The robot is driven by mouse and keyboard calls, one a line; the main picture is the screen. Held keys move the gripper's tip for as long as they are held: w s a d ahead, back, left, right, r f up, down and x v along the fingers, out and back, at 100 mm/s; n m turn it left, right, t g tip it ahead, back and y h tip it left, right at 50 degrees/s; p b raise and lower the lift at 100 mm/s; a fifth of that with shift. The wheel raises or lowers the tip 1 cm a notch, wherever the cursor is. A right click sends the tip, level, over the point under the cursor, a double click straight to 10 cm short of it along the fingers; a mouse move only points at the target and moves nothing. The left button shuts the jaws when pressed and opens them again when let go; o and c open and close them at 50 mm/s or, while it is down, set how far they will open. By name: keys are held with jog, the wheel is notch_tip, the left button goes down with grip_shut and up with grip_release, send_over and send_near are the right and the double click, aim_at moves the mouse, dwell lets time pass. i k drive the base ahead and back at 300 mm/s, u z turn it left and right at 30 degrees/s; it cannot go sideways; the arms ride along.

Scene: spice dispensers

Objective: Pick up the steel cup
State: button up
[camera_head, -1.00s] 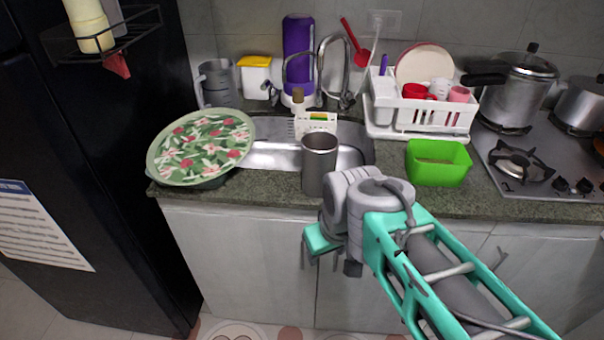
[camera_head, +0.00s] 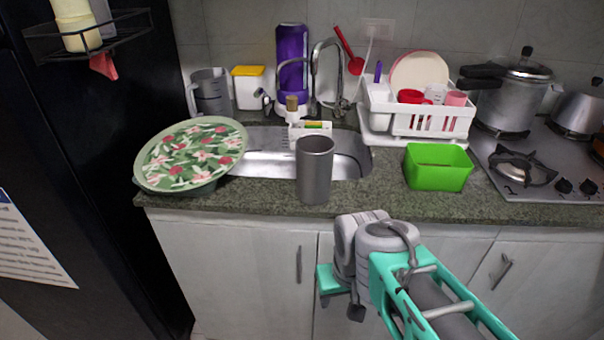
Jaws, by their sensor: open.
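The steel cup (camera_head: 315,172) is a tall, plain grey tumbler. It stands upright on the front edge of the granite counter, just in front of the sink. My gripper (camera_head: 338,300) is below and slightly right of the cup in the picture, in front of the cabinet doors and below the counter top. It is open and apart from the cup. Its fingers are partly hidden by my wrist.
A flowered round tray (camera_head: 192,155) lies left of the cup, and a green bin (camera_head: 437,167) stands to the right. Behind are the sink (camera_head: 262,150), a white dish rack (camera_head: 425,118) and a faucet (camera_head: 316,75). A stove (camera_head: 530,165) is at the far right.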

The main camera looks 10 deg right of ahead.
aim_at(315, 153)
jog(key=u, duration=3.55)
jog(key=k, duration=0.65)
jog(key=z, duration=1.25)
